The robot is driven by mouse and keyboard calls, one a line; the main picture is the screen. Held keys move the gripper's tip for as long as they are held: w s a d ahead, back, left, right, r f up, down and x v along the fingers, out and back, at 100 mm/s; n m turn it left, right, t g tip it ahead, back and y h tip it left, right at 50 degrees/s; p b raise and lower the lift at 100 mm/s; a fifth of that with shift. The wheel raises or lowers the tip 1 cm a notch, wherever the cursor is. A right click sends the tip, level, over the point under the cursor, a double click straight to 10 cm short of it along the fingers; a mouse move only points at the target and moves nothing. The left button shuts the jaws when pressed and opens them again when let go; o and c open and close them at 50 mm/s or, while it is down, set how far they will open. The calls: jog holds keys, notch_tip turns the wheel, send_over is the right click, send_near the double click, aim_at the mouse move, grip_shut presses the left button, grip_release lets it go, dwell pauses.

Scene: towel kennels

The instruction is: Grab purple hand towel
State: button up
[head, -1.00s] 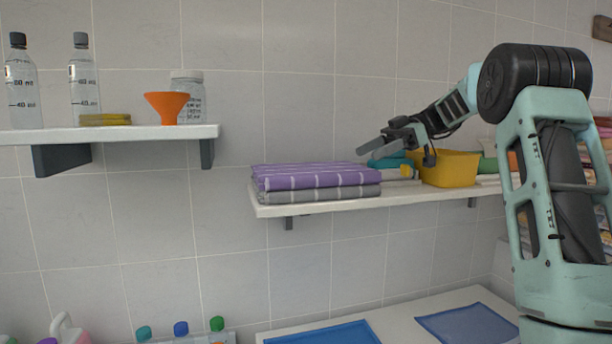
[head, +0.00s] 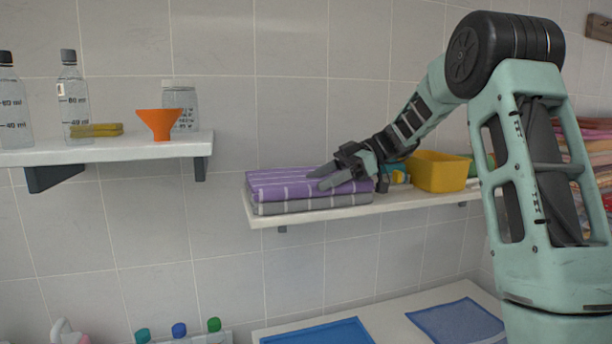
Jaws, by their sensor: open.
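The purple hand towel (head: 280,184) is folded, with pale stripes. It lies on top of a folded grey striped towel (head: 285,206) at the left end of the wall shelf (head: 405,200). My gripper (head: 324,178) is open, with its fingers pointing left over the right part of the purple towel. The fingers overlap the towel in the head view; whether they touch it I cannot tell. My gripper hides the towel's right rear corner.
A yellow bin (head: 440,172) stands on the shelf right of my gripper, close to the arm. A higher shelf (head: 110,150) at left holds bottles, an orange funnel (head: 160,124) and yellow sponges. Blue mats (head: 320,332) lie on the counter below.

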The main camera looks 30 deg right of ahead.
jog(key=shift+w+a+f, duration=0.1)
jog(key=shift+a+f, duration=0.1)
jog(key=shift+a, duration=0.1)
jog(key=c, duration=1.1)
jog(key=shift+c, duration=0.2)
jog(key=shift+r, duration=0.1)
